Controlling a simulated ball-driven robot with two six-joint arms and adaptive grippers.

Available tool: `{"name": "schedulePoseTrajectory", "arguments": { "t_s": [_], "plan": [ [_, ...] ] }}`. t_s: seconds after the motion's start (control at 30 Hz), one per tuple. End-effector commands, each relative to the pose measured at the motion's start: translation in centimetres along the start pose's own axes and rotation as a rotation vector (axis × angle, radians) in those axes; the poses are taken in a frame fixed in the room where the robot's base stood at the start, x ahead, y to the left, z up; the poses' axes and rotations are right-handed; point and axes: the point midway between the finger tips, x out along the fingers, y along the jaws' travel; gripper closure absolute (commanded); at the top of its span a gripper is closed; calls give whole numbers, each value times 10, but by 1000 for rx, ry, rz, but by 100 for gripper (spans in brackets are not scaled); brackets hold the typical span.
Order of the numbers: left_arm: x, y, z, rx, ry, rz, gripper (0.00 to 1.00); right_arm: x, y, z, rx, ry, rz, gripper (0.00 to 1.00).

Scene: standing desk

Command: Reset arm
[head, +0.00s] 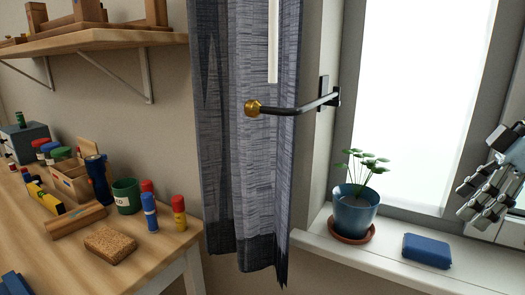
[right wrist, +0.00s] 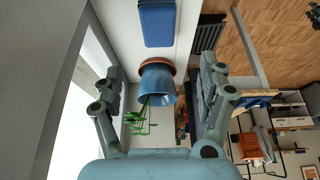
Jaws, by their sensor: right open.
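My right gripper (head: 485,180) shows at the right edge of the head view, in front of the window and above the right part of the sill. In the right wrist view its two fingers (right wrist: 162,72) are spread wide apart, open, with nothing held between them. Beyond the fingers, the blue plant pot and the blue block show in the gap, apart from the gripper. My left gripper is not in view.
A potted plant (head: 355,212) on a red saucer (head: 350,230) and a blue block (head: 427,250) stand on the sill (head: 385,263). A dark curtain (head: 245,140) hangs beside a rod with a brass knob (head: 252,108). The wooden desk (head: 150,265) at left is cluttered.

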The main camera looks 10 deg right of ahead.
Motion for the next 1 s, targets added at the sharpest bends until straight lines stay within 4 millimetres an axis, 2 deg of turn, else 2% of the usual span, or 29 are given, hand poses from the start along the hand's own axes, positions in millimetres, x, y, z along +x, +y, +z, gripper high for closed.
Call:
{"name": "schedulePoseTrajectory", "arguments": {
  "t_s": [0.13, 0.27, 0.37, 0.43, 0.57, 0.67, 0.73, 0.87, 1.0],
  "plan": [
    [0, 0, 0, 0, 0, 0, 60, 18, -16, -18, 6, 255, 47, 25],
    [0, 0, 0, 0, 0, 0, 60, 25, -19, -39, 58, 547, 239, 25],
    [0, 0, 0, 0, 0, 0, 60, 22, -14, -37, 147, 668, 448, 25],
    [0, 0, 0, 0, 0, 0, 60, 22, -12, -25, 232, 685, 595, 25],
    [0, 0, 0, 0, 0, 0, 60, 32, -23, 15, 422, 576, 808, 25],
    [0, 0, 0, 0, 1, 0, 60, 49, -51, 48, 563, 403, 871, 25],
    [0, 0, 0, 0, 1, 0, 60, 63, -77, 65, 637, 275, 858, 25],
    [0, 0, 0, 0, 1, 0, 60, 85, -126, 82, 714, 87, 765, 25],
    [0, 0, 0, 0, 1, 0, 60, 102, -176, 84, 747, -48, 627, 25]
  ]
}}
